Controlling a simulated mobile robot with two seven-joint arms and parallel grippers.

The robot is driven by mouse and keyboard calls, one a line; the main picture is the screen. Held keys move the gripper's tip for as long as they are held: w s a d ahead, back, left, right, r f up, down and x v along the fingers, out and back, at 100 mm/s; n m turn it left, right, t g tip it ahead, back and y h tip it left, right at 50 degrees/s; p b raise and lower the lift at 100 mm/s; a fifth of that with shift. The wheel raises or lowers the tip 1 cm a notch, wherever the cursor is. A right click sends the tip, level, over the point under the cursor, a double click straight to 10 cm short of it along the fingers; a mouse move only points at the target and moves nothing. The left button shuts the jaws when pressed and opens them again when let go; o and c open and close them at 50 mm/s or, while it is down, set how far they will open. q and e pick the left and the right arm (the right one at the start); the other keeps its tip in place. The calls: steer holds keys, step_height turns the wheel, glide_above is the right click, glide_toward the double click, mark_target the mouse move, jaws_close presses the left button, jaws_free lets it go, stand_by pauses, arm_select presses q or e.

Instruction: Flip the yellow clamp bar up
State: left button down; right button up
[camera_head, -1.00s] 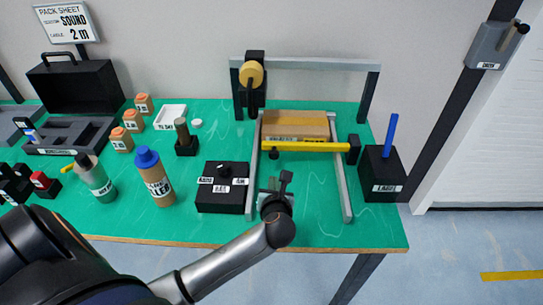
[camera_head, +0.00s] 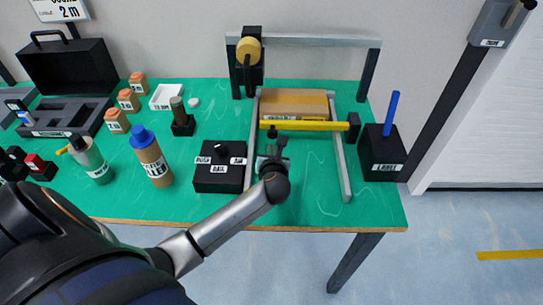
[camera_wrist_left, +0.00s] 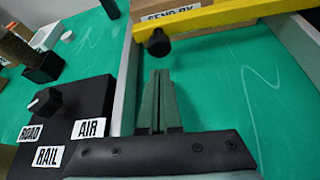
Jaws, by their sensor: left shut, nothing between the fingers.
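The yellow clamp bar (camera_head: 310,126) lies level across the conveyor rails, in front of a cardboard box (camera_head: 293,103). A black knob (camera_head: 272,133) hangs near its left end. In the left wrist view the yellow bar (camera_wrist_left: 225,15) crosses the top, with the black knob (camera_wrist_left: 157,42) just ahead of the fingertips. My left gripper (camera_head: 275,148) is shut and empty, just in front of the knob; its closed fingers (camera_wrist_left: 158,88) point at the knob in the wrist view, and a small gap seems to show. My right gripper is not in view.
A black selector box (camera_head: 219,178) stands left of the rails. A black box with a blue stick (camera_head: 384,150) stands on the right. A frame with a yellow roll (camera_head: 248,50) stands behind. Bottles, including a blue-capped one (camera_head: 152,157), stand left.

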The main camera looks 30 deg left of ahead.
arm_select(q)
steer(key=shift+x, duration=1.85)
steer(key=shift+r, duration=0.1)
